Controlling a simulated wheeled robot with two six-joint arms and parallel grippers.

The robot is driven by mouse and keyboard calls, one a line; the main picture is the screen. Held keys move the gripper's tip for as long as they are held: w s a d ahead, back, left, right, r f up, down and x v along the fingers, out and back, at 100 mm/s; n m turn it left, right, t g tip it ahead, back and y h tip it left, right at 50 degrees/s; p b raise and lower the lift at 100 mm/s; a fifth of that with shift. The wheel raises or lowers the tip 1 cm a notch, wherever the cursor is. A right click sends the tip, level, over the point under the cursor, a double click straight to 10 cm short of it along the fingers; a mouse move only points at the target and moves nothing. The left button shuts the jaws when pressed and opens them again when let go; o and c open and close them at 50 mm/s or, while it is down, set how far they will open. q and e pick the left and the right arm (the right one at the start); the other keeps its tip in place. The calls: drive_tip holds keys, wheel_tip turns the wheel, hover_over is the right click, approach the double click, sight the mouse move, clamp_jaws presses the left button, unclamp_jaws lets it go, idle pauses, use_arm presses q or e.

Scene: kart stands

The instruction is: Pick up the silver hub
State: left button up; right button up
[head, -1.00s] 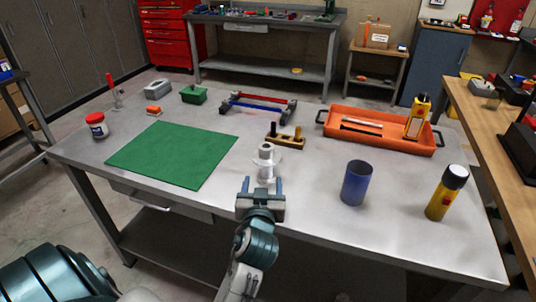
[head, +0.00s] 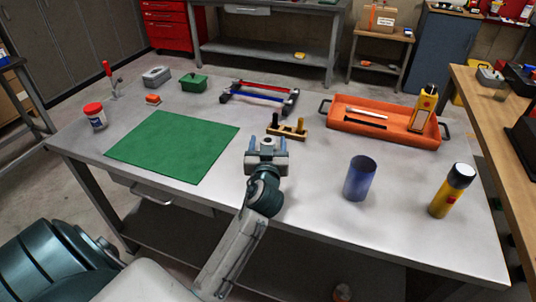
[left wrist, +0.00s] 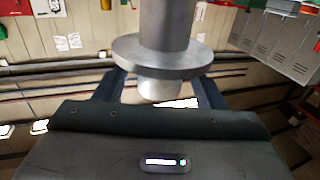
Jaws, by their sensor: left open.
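The silver hub (left wrist: 165,62) fills the middle of the left wrist view, with a thick stem, a wide round flange and a narrower end towards the palm. Its finger pair (left wrist: 158,88) reaches up on both sides of that narrower end and partly behind the flange. In the head view my left gripper (head: 267,146) is open around the hub's place and hides most of it; only a small bit of its top (head: 267,141) shows between the fingers. I cannot tell whether the fingers touch it. My right gripper is not in view.
A wooden block with pegs (head: 288,131) stands just behind the gripper. A blue cup (head: 360,178) and a yellow bottle (head: 452,190) stand to the right, an orange tray (head: 385,140) behind them. A green mat (head: 172,146) lies to the left.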

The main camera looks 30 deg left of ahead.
sight(268, 140)
use_arm(q)
drive_tip(key=shift+p+x, duration=0.3)
drive_tip(key=shift+x, duration=1.25)
drive_tip(key=shift+f, duration=0.1)
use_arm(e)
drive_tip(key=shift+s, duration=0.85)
use_arm(q)
drive_tip(key=shift+s, duration=0.1)
drive_tip(key=shift+c, duration=0.2)
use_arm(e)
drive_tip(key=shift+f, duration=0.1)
use_arm(q)
clamp_jaws()
